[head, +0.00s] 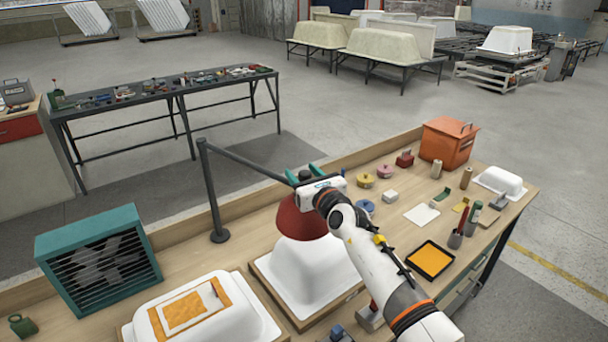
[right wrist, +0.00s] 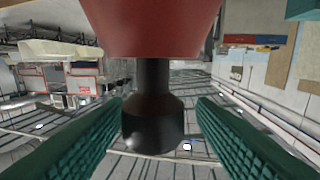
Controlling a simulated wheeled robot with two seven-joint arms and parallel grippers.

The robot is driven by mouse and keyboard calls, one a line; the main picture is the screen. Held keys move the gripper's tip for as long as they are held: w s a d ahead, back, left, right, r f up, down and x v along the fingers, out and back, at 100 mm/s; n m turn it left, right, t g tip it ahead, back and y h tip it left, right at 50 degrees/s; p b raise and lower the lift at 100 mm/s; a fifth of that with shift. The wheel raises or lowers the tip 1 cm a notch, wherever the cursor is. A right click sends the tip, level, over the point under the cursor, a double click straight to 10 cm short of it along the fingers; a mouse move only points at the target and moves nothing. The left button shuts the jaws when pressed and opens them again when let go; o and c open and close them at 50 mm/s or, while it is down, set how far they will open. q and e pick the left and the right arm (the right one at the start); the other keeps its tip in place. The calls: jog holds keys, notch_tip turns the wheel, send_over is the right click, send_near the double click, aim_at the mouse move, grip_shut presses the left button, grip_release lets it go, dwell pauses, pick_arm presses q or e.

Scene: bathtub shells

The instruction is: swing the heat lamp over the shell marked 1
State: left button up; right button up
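The heat lamp has a red shade (head: 296,218) and a black arm (head: 245,162) running from a black post (head: 212,195). The shade hangs over the middle white shell (head: 318,268). Another white shell (head: 250,322), with an orange-framed patch on top, lies at the front left. I cannot read a 1 on either. My right gripper (head: 306,171) is at the lamp's top. In the right wrist view its teal fingers are open on either side of the lamp's black knob (right wrist: 152,128), with a visible gap at the right finger. My left gripper is out of view.
A teal fan heater (head: 100,262) stands on the bench's left. An orange box (head: 449,142), small pots, a black tray with a yellow inside (head: 431,260) and a small white shell (head: 500,181) occupy the right. A raised edge runs along the bench's back.

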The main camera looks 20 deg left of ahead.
jog(key=shift+d, duration=0.15)
jog(key=shift+s+d+p, duration=0.4)
jog(key=shift+s+p, duration=0.1)
jog(key=shift+p, duration=0.3)
jog(key=p+v, duration=0.1)
jog(key=v, duration=0.9)
jog(key=shift+s+d, duration=0.15)
jog(key=shift+s, duration=0.1)
